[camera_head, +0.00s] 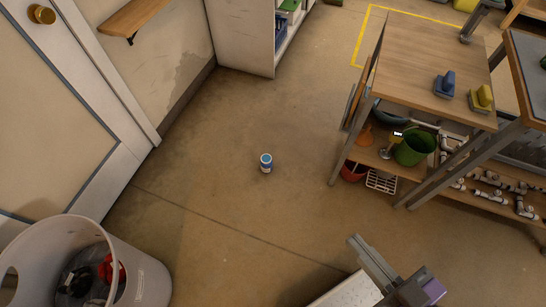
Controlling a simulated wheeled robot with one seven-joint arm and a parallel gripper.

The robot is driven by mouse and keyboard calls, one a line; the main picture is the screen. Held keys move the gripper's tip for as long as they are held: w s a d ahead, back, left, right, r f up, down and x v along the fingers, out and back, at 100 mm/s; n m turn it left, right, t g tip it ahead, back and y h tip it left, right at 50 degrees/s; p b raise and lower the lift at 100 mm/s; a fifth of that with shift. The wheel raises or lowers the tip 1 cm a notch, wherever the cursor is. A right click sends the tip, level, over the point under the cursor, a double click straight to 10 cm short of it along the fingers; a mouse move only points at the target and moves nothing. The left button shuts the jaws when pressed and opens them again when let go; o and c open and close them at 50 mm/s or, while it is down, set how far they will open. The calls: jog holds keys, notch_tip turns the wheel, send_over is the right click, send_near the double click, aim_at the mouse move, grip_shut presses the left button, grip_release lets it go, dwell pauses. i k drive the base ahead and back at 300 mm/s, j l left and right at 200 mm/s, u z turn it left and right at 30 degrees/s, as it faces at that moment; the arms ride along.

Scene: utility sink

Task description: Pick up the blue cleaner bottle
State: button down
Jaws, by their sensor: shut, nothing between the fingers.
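The blue cleaner bottle, a small white and blue cylinder (266,163), appears to stand upright alone on the bare concrete floor near the middle of the view. I see it from above, so its full shape is hard to make out. My gripper (356,241) is at the lower right, with its grey fingers together and nothing between them. It is well apart from the bottle, to the right of it and nearer me.
A large pale bin (145,275) stands at lower left. A wooden-topped table (415,50) with a loaded lower shelf is at right. A white door (50,110) is at left and a cabinet (240,35) at the back. The floor around the bottle is clear.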

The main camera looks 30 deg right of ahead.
aim_at(266, 162)
jog(key=k+l+z, duration=0.2)
jog(key=k, duration=0.4)
jog(key=i+j, duration=0.2)
jog(key=i, duration=0.45)
jog(key=i+j+u, duration=0.15)
jog(key=i, duration=0.5)
jog(key=i+j, duration=0.1)
jog(key=i, duration=0.55)
jog(key=j+u, duration=0.05)
